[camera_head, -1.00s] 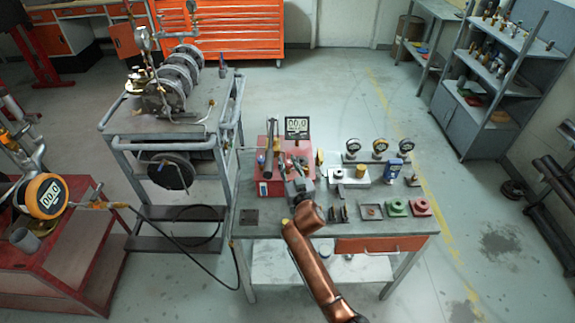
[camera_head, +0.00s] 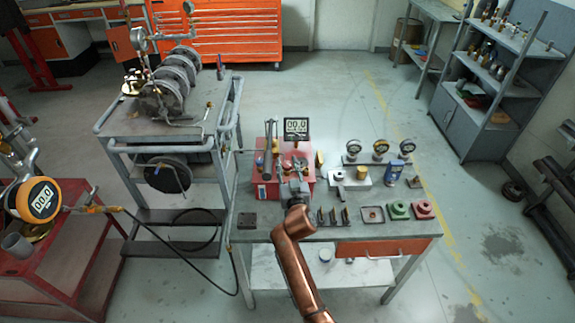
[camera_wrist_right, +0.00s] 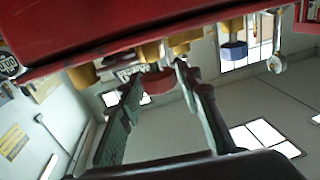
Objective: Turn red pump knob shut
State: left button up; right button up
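The red knob (camera_wrist_right: 158,83) shows between the fingertips of my right gripper (camera_wrist_right: 155,78). The fingers are spread, one on each side of the knob; I cannot tell whether they touch it. A blue knob (camera_wrist_right: 234,51) sits farther right. My left gripper is not in view.
A grey cart (camera_head: 120,155) with a pump assembly stands left. A black hose (camera_head: 190,258) hangs between the red cart and bench.

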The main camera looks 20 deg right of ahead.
aim_at(288, 168)
jog(key=shift+o, duration=1.3)
jog(key=shift+s, duration=0.1)
jog(key=s, duration=0.5)
jog(key=s+a, duration=0.1)
jog(key=s, duration=0.1)
jog(key=shift+s, duration=0.2)
